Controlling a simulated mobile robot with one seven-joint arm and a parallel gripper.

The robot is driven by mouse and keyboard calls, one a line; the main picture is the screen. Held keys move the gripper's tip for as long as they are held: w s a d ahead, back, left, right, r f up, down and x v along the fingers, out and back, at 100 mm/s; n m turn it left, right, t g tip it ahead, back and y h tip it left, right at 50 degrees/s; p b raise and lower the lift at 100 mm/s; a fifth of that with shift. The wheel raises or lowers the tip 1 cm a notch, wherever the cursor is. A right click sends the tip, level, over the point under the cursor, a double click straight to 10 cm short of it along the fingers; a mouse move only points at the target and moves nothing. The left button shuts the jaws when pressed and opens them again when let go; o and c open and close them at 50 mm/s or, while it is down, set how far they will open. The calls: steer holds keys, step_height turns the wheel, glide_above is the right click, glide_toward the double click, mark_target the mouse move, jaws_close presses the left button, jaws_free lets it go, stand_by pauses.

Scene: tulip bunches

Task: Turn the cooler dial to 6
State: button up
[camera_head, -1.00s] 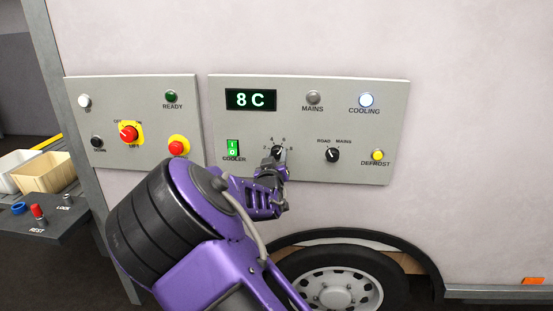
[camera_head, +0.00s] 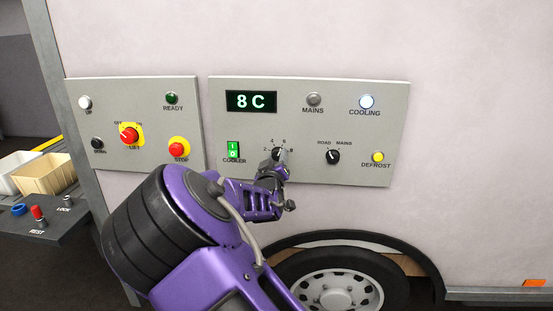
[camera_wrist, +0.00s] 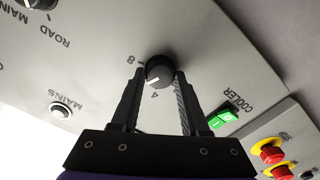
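The cooler dial (camera_head: 279,153) is a round black knob with a white pointer mark on the grey panel, ringed by the numbers 2, 4, 6 and 8. In the wrist view the dial (camera_wrist: 160,71) sits between the two dark fingers of my gripper (camera_wrist: 158,76), which close in on its sides. My gripper (camera_head: 277,160) covers the dial's lower part in the head view. The display (camera_head: 251,101) reads 8 C.
The green cooler switch (camera_head: 233,149) is left of the dial, and the road/mains knob (camera_head: 332,156) is to its right. The cooling lamp (camera_head: 367,102) is lit. A red stop button (camera_head: 178,148) is on the left panel. The wheel (camera_head: 338,289) is below.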

steer(key=o, duration=0.4)
steer(key=s, duration=1.7)
steer(key=shift+s+a+p, duration=0.25)
steer(key=shift+a+p, duration=0.05)
steer(key=shift+p, duration=0.05)
steer(key=shift+w, duration=0.1)
